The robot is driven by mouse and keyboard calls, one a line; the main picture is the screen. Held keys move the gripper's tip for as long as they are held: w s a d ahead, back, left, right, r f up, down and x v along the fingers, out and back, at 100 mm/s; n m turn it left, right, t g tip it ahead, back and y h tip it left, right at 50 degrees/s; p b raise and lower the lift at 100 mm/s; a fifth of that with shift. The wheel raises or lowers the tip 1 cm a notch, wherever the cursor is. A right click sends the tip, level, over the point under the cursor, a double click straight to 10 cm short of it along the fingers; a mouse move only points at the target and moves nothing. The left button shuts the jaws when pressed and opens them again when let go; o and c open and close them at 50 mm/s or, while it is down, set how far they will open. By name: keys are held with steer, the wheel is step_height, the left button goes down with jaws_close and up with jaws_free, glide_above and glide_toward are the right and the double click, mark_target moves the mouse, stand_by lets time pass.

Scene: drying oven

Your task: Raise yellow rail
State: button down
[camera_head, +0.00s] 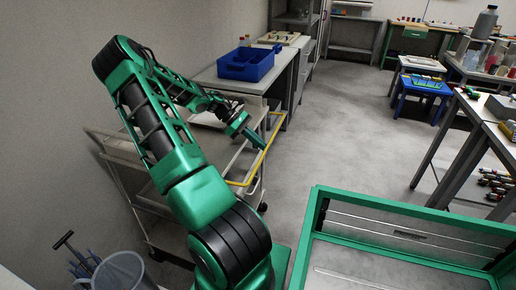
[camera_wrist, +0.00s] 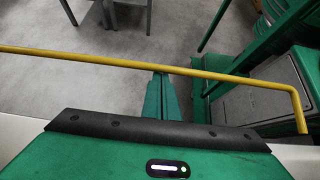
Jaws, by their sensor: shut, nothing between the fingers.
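The yellow rail (camera_head: 270,143) runs along the side of a pale trolley in the head view, bent at its near end. In the wrist view the yellow rail (camera_wrist: 90,57) crosses the upper half of the picture and bends down at the right end. My gripper (camera_head: 262,145) is at the rail, its fingers pointing down and right. In the wrist view my gripper (camera_wrist: 161,75) is shut and empty, with its tips ending at the rail's line. The rail passes in front of the tips or just beyond them; I cannot tell whether they touch.
The trolley (camera_head: 118,146) has several shelves and stands against the left wall. A blue bin (camera_head: 246,66) sits on the bench behind it. A green-framed box (camera_head: 410,228) is at front right, and a grey bucket (camera_head: 122,272) at front left.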

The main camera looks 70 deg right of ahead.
steer(key=shift+r+g, duration=0.25)
steer(key=shift+g, duration=0.05)
stand_by(1.4)
steer(key=v, duration=1.1)
steer(key=shift+f, duration=0.1)
stand_by(0.4)
